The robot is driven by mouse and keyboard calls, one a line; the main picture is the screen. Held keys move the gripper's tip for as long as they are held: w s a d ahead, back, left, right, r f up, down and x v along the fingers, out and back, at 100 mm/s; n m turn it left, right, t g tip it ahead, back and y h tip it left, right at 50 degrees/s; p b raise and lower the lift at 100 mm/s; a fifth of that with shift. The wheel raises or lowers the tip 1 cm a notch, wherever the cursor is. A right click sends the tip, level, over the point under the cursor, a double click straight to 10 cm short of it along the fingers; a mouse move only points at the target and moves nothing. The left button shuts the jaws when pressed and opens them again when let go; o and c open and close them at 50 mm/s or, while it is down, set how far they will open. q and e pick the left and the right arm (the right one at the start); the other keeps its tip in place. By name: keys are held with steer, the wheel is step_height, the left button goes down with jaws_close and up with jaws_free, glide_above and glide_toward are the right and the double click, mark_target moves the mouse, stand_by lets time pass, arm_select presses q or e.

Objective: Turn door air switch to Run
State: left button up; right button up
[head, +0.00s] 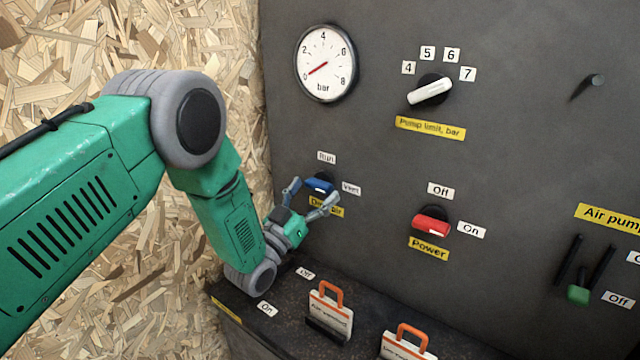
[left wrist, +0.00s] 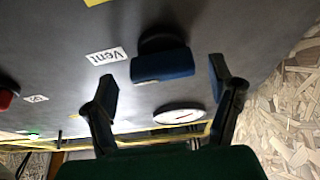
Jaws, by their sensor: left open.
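The door air switch is a blue knob (head: 320,185) on the dark panel, with a Run label (head: 327,157) above it and a Vent label (head: 351,188) to its right. Its handle lies roughly sideways, with one end toward Vent. A yellow label under it is partly covered by my gripper. My left gripper (head: 314,192) is open, with its fingers on either side of the knob. In the left wrist view the blue knob (left wrist: 162,66) lies between and just beyond the open fingertips (left wrist: 164,86); I see a gap on both sides. My right gripper is not in view.
A red Power switch (head: 431,224) and a white pump limit knob (head: 430,92) sit to the right, with a pressure gauge (head: 325,63) above. Orange-handled padlock-shaped tags (head: 330,310) stand on the ledge below. A chipboard wall (head: 225,60) is close on the left.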

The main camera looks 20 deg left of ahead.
arm_select(q)
steer(key=shift+a+x, duration=0.2)
steer(key=shift+x, duration=0.9)
steer(key=shift+w, duration=0.1)
steer(key=c, duration=1.2)
